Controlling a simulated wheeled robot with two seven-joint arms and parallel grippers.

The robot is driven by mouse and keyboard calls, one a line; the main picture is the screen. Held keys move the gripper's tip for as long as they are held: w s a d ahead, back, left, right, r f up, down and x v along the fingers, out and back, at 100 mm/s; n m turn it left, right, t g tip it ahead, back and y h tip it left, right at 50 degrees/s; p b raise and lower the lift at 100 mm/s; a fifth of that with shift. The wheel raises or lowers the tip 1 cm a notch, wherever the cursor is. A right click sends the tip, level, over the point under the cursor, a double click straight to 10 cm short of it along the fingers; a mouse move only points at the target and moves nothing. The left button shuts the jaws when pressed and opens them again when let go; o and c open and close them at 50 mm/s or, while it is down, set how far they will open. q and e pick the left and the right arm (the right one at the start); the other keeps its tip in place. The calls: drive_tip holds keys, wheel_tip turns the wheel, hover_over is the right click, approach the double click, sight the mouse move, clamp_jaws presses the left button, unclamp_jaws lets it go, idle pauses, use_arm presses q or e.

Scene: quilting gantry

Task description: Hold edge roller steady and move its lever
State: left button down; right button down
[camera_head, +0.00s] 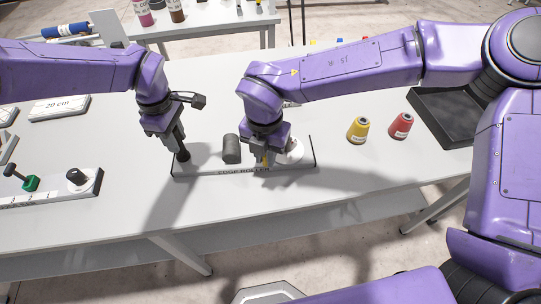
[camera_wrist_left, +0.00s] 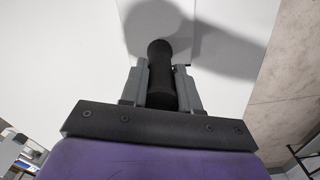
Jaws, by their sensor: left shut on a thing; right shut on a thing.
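The edge roller (camera_head: 205,170) is a long, low grey unit with its name on the front edge, standing near the table's front edge. My left gripper (camera_head: 179,143) is shut on the black upright handle (camera_head: 183,156) at its left end. In the left wrist view, the black handle (camera_wrist_left: 161,80) sits between the fingers of the left gripper (camera_wrist_left: 162,75). My right gripper (camera_head: 264,156) is shut at the unit's right half, on what seems to be the lever, mostly hidden by the gripper. A small yellow part shows there. A dark grey cylinder (camera_head: 231,149) stands between the grippers.
A white round part (camera_head: 293,151) shows beside my right gripper. A yellow spool (camera_head: 358,130), a red spool (camera_head: 401,126) and a black tray (camera_head: 450,118) are to the right. Another panel with a green lever (camera_head: 31,183) and black knob (camera_head: 76,177) lies left.

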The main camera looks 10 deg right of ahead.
use_arm(q)
drive_tip(key=shift+s+f, duration=0.2)
drive_tip(key=shift+f, duration=0.05)
use_arm(e)
drive_tip(key=shift+w+a, duration=0.25)
drive_tip(key=shift+w, duration=0.1)
use_arm(q)
drive_tip(key=shift+d, duration=0.1)
use_arm(e)
drive_tip(key=c, duration=1.1)
unclamp_jaws()
drive_tip(key=shift+o, duration=0.2)
use_arm(q)
drive_tip(key=shift+w, duration=0.1)
use_arm(e)
wheel_tip(320, 180, up, 12)
drive_tip(key=shift+s, duration=0.2)
